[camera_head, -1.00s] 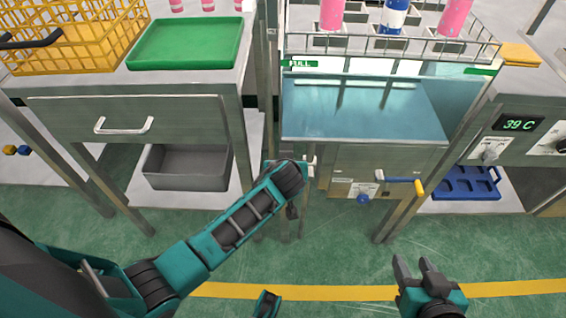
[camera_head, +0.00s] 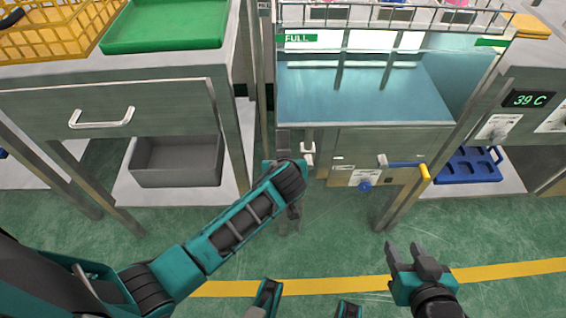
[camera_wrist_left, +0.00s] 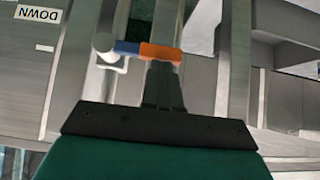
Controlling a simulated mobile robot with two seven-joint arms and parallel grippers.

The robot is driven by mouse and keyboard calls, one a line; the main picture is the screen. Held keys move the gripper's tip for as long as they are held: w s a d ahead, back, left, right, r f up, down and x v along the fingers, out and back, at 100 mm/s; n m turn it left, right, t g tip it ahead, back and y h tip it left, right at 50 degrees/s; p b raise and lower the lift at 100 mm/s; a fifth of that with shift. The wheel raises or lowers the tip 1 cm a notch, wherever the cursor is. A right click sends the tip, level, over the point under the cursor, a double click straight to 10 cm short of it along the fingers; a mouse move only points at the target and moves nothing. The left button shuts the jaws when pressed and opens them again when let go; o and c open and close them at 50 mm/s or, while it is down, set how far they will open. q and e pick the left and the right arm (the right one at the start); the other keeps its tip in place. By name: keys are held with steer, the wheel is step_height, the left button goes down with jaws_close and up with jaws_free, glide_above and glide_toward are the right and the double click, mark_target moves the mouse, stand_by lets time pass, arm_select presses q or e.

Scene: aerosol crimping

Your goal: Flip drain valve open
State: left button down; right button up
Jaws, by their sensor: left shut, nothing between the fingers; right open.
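A lever with a blue grip and yellow end (camera_head: 405,165) lies nearly level on the front panel under the water bath (camera_head: 360,95). A blue round knob (camera_head: 364,186) sits just below and left of it. In the left wrist view, a lever with a white hub and a blue and orange grip (camera_wrist_left: 158,52) crosses just beyond my left gripper (camera_wrist_left: 160,75). The left fingers are shut and empty; contact with that lever is unclear. In the head view, the left fingers are mostly hidden behind my left wrist. My right gripper (camera_head: 408,252) is open and empty above the floor.
A grey bin (camera_head: 178,160) stands on the left bench's lower shelf. A blue tray (camera_head: 468,166) lies on the right lower shelf. Bench legs flank the bath. A "FULL" label (camera_head: 300,38) is on the bath. Green floor in front is open, crossed by a yellow line.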

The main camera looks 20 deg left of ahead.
arm_select(q)
steer(key=shift+f, duration=0.1)
steer(key=shift+a+f+h, duration=0.15)
steer(key=shift+h, duration=0.15)
steer(key=w+d+f+n+t+h+b, duration=0.1)
steer(key=d+f+n+t+h+b, duration=0.2)
steer(key=f, duration=0.7)
steer(key=n+h, duration=0.1)
steer(key=h, duration=0.1)
steer(key=shift+h, duration=0.4)
arm_select(e)
steer(key=shift+w+a+f, duration=0.1)
steer(key=shift+a+f, duration=0.1)
steer(key=shift+f, duration=0.3)
steer(key=shift+w+a+f, duration=0.1)
steer(key=shift+a+f, duration=0.05)
steer(key=shift+f, duration=0.3)
arm_select(q)
steer(key=shift+w+d+f, duration=0.1)
steer(key=shift+d+f, duration=0.05)
